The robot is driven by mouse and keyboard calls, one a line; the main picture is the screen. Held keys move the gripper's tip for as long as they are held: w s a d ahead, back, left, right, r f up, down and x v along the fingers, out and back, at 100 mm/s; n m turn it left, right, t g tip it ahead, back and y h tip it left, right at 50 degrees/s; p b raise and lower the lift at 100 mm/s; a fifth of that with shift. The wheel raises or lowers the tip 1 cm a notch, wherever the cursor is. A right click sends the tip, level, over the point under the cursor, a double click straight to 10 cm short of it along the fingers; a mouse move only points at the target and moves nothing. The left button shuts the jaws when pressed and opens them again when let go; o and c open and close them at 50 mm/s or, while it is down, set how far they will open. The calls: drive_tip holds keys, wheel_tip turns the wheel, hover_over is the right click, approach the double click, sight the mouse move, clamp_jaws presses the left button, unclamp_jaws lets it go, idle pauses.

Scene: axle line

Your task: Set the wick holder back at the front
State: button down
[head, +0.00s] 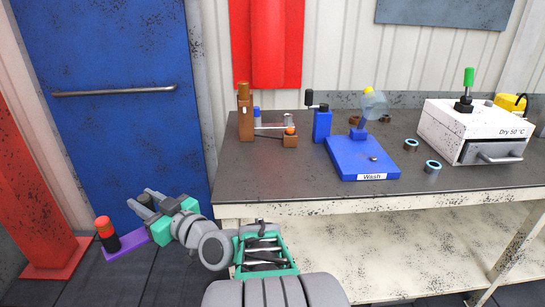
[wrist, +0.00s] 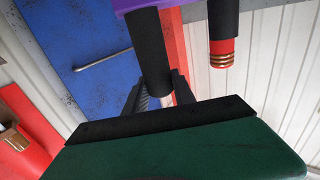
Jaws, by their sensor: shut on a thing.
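My gripper (head: 148,212) is at the lower left in the head view, off the left end of the table and over the floor. It is shut on the black post of a purple bar (head: 122,246), which seems to be the wick holder. A second black post with a red-orange top (head: 104,232) stands on the bar's far end. In the wrist view the black grip post (wrist: 150,50) runs between my fingers (wrist: 158,92). The second post's red and copper rings (wrist: 222,55) show to its right, with the purple bar (wrist: 170,4) at the top edge.
The dark table (head: 270,190) has a clear front left part. On it are a brown stand (head: 245,115), a blue Wash station (head: 350,168) with a bottle (head: 374,105), loose rings (head: 432,167) and a white Dry oven (head: 455,130). A red post (head: 35,200) stands left.

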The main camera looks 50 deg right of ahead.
drive_tip(key=s+d+m+g+h+p, duration=0.1)
drive_tip(key=s+d+m+h, duration=0.25)
drive_tip(key=d, duration=0.75)
drive_tip(key=s+d+m+g+h+p, duration=0.15)
drive_tip(key=s+d+h, duration=0.3)
drive_tip(key=d, duration=0.75)
drive_tip(key=s+d+m+g+h, duration=0.1)
drive_tip(key=s+d+m+h, duration=0.3)
drive_tip(key=d, duration=0.7)
drive_tip(key=w+d+n+p, duration=0.1)
drive_tip(key=w+d, duration=0.3)
drive_tip(key=d, duration=0.2)
drive_tip(key=shift+w, duration=0.15)
drive_tip(key=shift+d+f+t+b, duration=0.1)
drive_tip(key=shift+f+t+b, duration=0.15)
drive_tip(key=shift+f+b, duration=0.4)
drive_tip(key=c, duration=0.9)
unclamp_jaws()
drive_tip(key=shift+c, duration=0.2)
